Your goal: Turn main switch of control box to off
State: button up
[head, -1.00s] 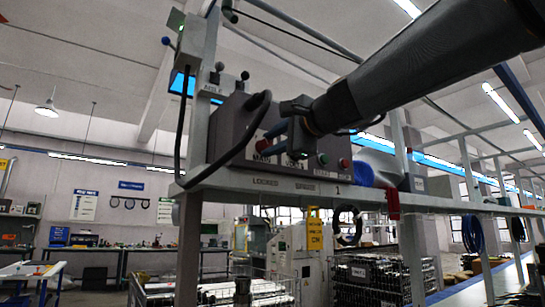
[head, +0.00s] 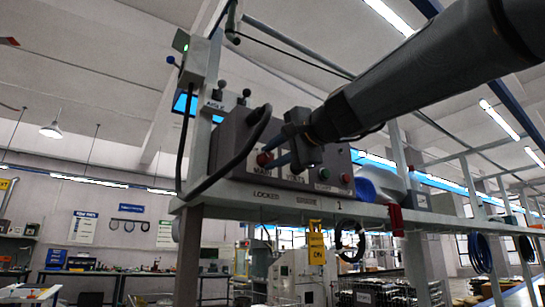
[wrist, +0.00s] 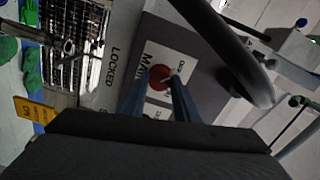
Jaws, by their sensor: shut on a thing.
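The grey control box (head: 232,138) sits on a shelf in the head view. A red main switch knob (head: 264,158) is on its front, beside a white label plate reading MAIN. My gripper (head: 273,155) reaches in from the upper right. Its two blue fingers are shut on the knob, one on each side. In the wrist view the red knob (wrist: 160,78) shows between the fingertips (wrist: 159,90). The knob's exact turn angle is hard to read, and part of the box front is hidden behind my gripper.
A green button (head: 324,173) and a red button (head: 346,178) sit to the right on the box front. A thick dark cable (head: 238,160) loops along the box's left side. The shelf edge (head: 280,196) runs just below. A blue-and-white object (head: 380,182) stands to the right.

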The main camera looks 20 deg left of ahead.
jog(key=o, duration=1.1)
jog(key=shift+c, duration=0.2)
jog(key=b+v, duration=0.1)
jog(key=v, duration=0.7)
jog(key=shift+a, duration=0.1)
